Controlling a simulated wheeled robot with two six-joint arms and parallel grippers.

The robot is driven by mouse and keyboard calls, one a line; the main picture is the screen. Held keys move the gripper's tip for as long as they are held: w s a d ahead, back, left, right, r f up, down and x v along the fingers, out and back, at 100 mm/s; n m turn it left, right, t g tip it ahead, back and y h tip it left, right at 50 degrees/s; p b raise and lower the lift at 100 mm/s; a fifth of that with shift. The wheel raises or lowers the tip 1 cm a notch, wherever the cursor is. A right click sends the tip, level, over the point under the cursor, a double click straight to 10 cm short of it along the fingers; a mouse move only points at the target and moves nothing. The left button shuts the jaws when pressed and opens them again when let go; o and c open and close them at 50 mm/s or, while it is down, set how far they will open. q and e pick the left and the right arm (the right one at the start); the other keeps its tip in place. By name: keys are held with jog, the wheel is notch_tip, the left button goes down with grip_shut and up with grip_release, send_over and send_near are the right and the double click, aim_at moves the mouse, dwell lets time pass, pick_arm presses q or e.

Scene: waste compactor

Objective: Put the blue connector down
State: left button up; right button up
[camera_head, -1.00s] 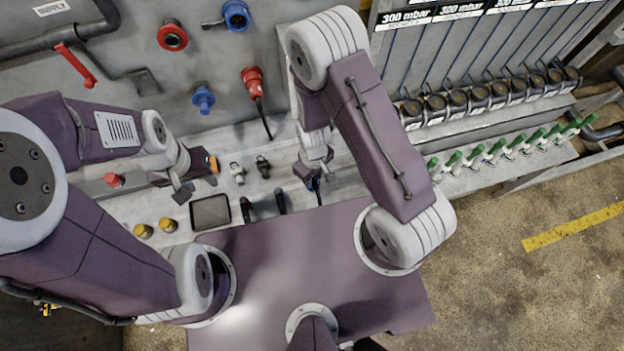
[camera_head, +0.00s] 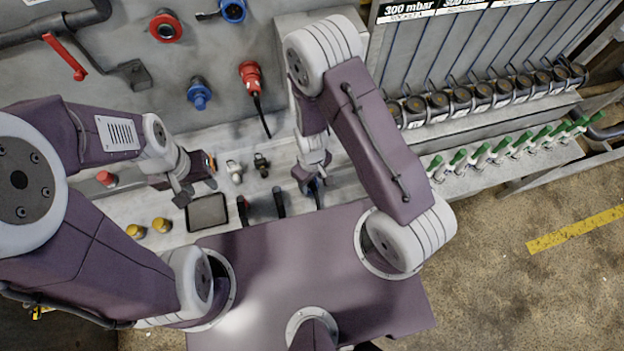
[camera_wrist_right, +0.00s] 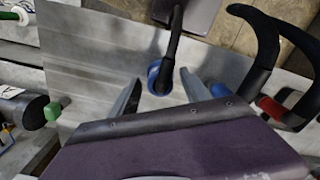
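The blue connector (camera_wrist_right: 160,78) is on the light grey bench (camera_wrist_right: 95,55) in the right wrist view, its black cable running up the picture. The fingers of my right gripper (camera_wrist_right: 160,80) are open on either side of it, with a visible gap on both sides. In the head view my right gripper (camera_head: 308,178) is low over the bench, and a little of the blue connector (camera_head: 316,187) shows beside it. My left gripper (camera_head: 182,194) hangs over the left of the bench, away from the connector; its finger gap is unclear.
A dark tablet (camera_head: 207,212), yellow knobs (camera_head: 161,225) and black-handled items (camera_head: 279,203) sit left of my right gripper. A red connector (camera_head: 250,75) with a cable and a blue socket (camera_head: 199,96) are on the wall panel. Green-tipped parts (camera_head: 481,152) line the right ledge.

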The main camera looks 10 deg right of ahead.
jog(key=shift+r, duration=0.1)
notch_tip(320, 180, up, 12)
jog(key=p, duration=1.2)
jog(key=shift+r, duration=0.15)
jog(key=s+d+r+m, duration=0.1)
jog(key=d+r+m, duration=0.15)
jog(key=r, duration=0.45)
jog(key=s+d+r+m+t, duration=0.1)
jog(key=s+d+r+m, duration=0.15)
jog(key=r, duration=0.35)
jog(key=d+r+m, duration=0.1)
jog(key=d+r, duration=0.3)
jog(key=r, duration=0.3)
notch_tip(320, 180, down, 21)
jog(key=b, duration=2)
jog(key=shift+a, duration=0.25)
